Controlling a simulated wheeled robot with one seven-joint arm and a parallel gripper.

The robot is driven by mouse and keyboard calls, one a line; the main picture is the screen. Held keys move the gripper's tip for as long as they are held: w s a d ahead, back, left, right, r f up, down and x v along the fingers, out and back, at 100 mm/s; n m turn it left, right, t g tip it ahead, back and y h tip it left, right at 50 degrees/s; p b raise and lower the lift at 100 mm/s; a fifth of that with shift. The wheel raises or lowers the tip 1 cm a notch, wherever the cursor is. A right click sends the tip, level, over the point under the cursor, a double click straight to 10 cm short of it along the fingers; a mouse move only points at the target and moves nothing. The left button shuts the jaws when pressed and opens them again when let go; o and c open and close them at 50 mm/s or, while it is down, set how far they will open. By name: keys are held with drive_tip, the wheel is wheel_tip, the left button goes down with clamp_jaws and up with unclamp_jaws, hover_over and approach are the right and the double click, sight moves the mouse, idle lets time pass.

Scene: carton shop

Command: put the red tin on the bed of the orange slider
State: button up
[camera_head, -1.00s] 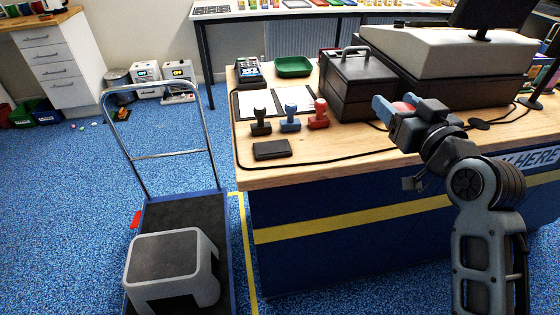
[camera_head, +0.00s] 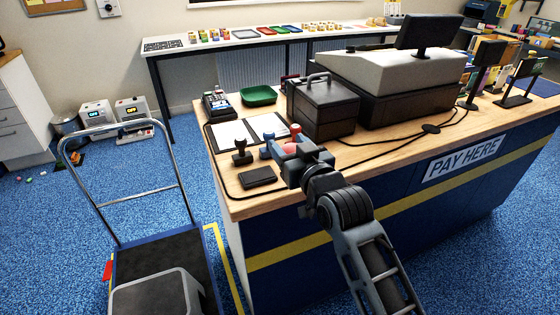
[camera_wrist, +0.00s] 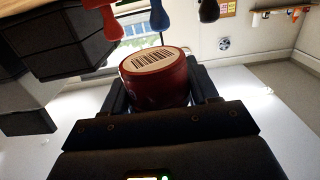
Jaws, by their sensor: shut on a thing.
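My gripper (camera_head: 287,150) is shut on the red tin (camera_wrist: 157,82). In the wrist view the tin sits between the two dark fingers, with a barcode on its pale end face. In the head view only a small red patch of the tin (camera_head: 290,149) shows between the jaws, above the front part of the wooden counter, near the stamps. I cannot make out an orange slider in any view.
On the counter (camera_head: 340,155) stand a black stamp (camera_head: 241,152), a blue stamp, a red stamp, an ink pad (camera_head: 257,177), a cash box (camera_head: 322,108) and a till. A trolley (camera_head: 180,262) with a grey step stool (camera_head: 155,295) stands left. Blue carpet lies open at right.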

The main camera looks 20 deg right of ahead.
drive_tip(key=shift+w+a+f, duration=0.55)
drive_tip(key=shift+w+a, duration=0.05)
drive_tip(key=shift+a, duration=0.15)
drive_tip(key=shift+f, duration=0.2)
drive_tip(key=shift+f+p, duration=0.35)
drive_tip(key=shift+f, duration=1.55)
drive_tip(key=shift+f, duration=0.1)
drive_tip(key=o, duration=1.1)
